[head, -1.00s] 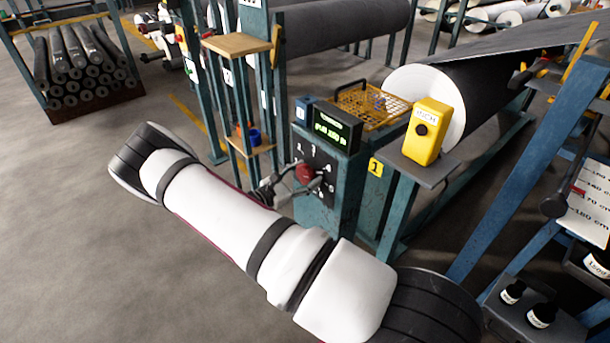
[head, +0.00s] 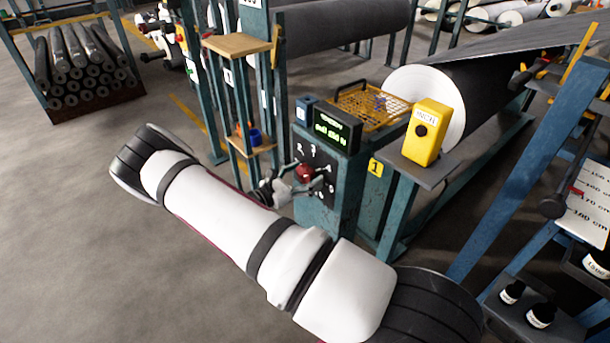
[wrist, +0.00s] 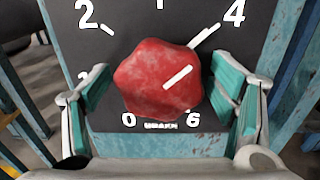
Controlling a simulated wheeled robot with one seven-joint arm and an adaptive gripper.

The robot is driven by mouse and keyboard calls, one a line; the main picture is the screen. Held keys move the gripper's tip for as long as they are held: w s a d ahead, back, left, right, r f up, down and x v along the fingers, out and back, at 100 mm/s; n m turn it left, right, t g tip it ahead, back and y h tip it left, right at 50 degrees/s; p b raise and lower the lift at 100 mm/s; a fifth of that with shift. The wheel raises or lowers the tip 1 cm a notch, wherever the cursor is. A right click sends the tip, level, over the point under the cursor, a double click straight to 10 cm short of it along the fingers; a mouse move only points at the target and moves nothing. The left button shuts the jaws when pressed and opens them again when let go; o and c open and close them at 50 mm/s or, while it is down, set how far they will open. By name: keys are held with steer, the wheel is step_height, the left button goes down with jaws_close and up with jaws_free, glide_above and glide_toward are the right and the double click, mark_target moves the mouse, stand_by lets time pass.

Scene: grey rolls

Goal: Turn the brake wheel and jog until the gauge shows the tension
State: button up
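The brake wheel is a red lobed knob (wrist: 150,82) on a dark dial plate (wrist: 255,60); in the head view the knob (head: 304,173) sits on the front of a teal post. Its white pointer bar slants up and right, close to the 4 mark. My gripper (wrist: 162,88) has one teal-padded finger on each side of the knob, with a narrow gap showing at the right. In the head view my gripper (head: 287,187) is just left of the knob. The gauge (head: 331,132) above glows green, too blurred to read. The yellow jog box (head: 428,148) has a black button.
The jog box stands on a grey shelf (head: 416,172) right of the post. A yellow wire basket (head: 350,98) lies behind the gauge. A wooden-shelved rack (head: 235,44) stands left of it. A large dark roll (head: 490,85) is behind. Open floor (head: 70,230) lies left.

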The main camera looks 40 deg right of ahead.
steer(key=a, duration=1.2)
steer(key=shift+s, duration=0.3)
